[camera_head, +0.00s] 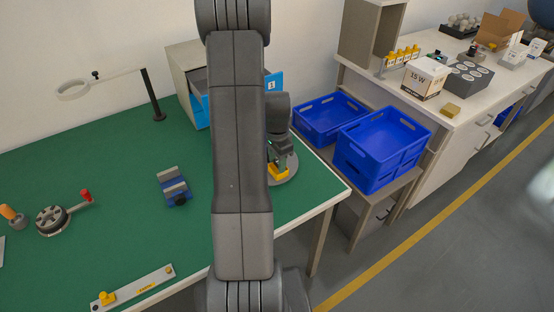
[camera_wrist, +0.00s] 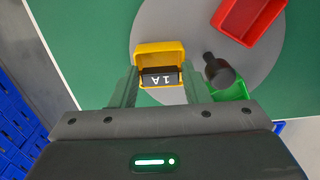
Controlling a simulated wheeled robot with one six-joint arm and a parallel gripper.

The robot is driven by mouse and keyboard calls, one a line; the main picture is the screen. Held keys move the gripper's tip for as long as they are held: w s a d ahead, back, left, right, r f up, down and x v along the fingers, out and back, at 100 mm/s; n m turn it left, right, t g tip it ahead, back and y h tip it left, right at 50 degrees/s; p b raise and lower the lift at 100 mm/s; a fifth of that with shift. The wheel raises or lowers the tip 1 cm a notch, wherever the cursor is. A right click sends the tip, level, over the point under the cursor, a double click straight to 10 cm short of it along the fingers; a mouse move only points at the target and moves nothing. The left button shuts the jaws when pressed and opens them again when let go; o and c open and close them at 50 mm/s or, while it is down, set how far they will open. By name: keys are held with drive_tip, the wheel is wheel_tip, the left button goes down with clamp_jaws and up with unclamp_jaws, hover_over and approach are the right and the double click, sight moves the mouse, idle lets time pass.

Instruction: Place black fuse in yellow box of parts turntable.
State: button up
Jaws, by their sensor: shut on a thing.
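In the wrist view, a black fuse (camera_wrist: 160,78) marked "1A" is held between the two fingers of my gripper (camera_wrist: 160,89). The yellow box (camera_wrist: 158,48) lies under and just beyond the fuse, and the fuse overlaps its near part. I cannot tell whether the fuse is inside the box or above it. The box stands on the grey round parts turntable (camera_wrist: 190,28). In the head view, the yellow box (camera_head: 279,172) shows beside my arm on the turntable (camera_head: 289,174), with my gripper (camera_head: 277,160) over it. The fuse cannot be made out there.
A red box (camera_wrist: 250,14), a green box (camera_wrist: 236,92) and a dark upright knob (camera_wrist: 218,71) share the turntable. Blue crates (camera_head: 380,150) stand right of the green table (camera_head: 120,215). A blue-fronted drawer unit (camera_head: 190,75) stands behind.

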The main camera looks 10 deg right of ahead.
sight(277, 163)
drive_tip(key=shift+f, duration=0.1)
drive_tip(key=shift+f+b, duration=0.25)
drive_tip(key=shift+b, duration=0.1)
drive_tip(key=shift+s+f, duration=0.2)
drive_tip(key=shift+f, duration=0.05)
drive_tip(key=o, duration=1)
drive_tip(key=shift+a+f, duration=0.1)
drive_tip(key=shift+f, duration=0.05)
drive_tip(key=shift+b, duration=0.3)
drive_tip(key=shift+s, duration=0.1)
drive_tip(key=shift+r+p, duration=0.45)
drive_tip(key=shift+p, duration=0.1)
drive_tip(key=r, duration=1.2)
drive_tip(key=shift+w+r+b, duration=0.3)
drive_tip(key=shift+r+b, duration=0.05)
